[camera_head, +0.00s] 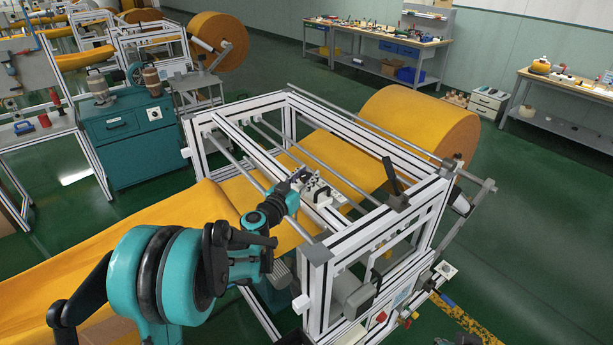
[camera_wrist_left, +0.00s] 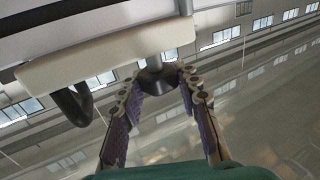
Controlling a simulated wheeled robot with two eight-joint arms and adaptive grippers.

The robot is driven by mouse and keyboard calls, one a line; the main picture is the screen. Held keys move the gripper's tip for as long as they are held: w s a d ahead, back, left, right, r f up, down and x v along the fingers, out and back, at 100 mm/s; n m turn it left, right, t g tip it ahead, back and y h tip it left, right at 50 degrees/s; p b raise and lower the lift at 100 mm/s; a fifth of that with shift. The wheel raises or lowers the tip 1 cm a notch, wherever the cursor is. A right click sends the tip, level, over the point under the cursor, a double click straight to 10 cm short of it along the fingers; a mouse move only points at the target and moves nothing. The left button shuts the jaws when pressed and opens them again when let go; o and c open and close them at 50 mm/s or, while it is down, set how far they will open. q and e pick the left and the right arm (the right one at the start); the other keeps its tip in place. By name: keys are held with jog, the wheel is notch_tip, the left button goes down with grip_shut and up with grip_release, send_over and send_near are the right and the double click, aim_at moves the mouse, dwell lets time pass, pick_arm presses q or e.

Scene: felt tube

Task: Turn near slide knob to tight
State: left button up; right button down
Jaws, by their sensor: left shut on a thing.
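My left gripper (camera_head: 297,180) reaches over the white-framed machine to the slide assembly (camera_head: 319,192) on its rails. In the left wrist view, the two fingers of my left gripper (camera_wrist_left: 158,84) close around a dark round knob (camera_wrist_left: 155,80). The knob sits on a short grey shaft beside a pale beige block (camera_wrist_left: 100,60). The fingers touch the knob from both sides. In the head view the gripper hides the knob, and its marking or turn angle cannot be read. My right gripper is not seen.
The machine's frame bars (camera_head: 345,122) surround the slide. A dark lever (camera_head: 392,176) stands up to the right of it. A black hook-shaped handle (camera_wrist_left: 75,103) hangs near the knob. Orange felt (camera_head: 150,240) runs below, from a large roll (camera_head: 420,122).

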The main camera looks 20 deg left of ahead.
pick_arm(q)
jog(key=shift+a+m+h, duration=0.1)
jog(key=shift+m+h, duration=0.3)
jog(key=shift+h, duration=0.2)
jog(key=m+g+h+b, duration=0.1)
jog(key=m+g+h, duration=0.1)
jog(key=h, duration=0.2)
jog(key=shift+m, duration=0.4)
jog(key=m+g+h, duration=0.3)
jog(key=g+h, duration=0.1)
jog(key=shift+m, duration=0.4)
jog(key=m+g+h, duration=0.3)
jog(key=g, duration=0.2)
jog(key=shift+m+g+h+p, duration=0.6)
jog(key=shift+m+g, duration=1.4)
jog(key=shift+g, duration=0.7)
jog(key=o, duration=1.2)
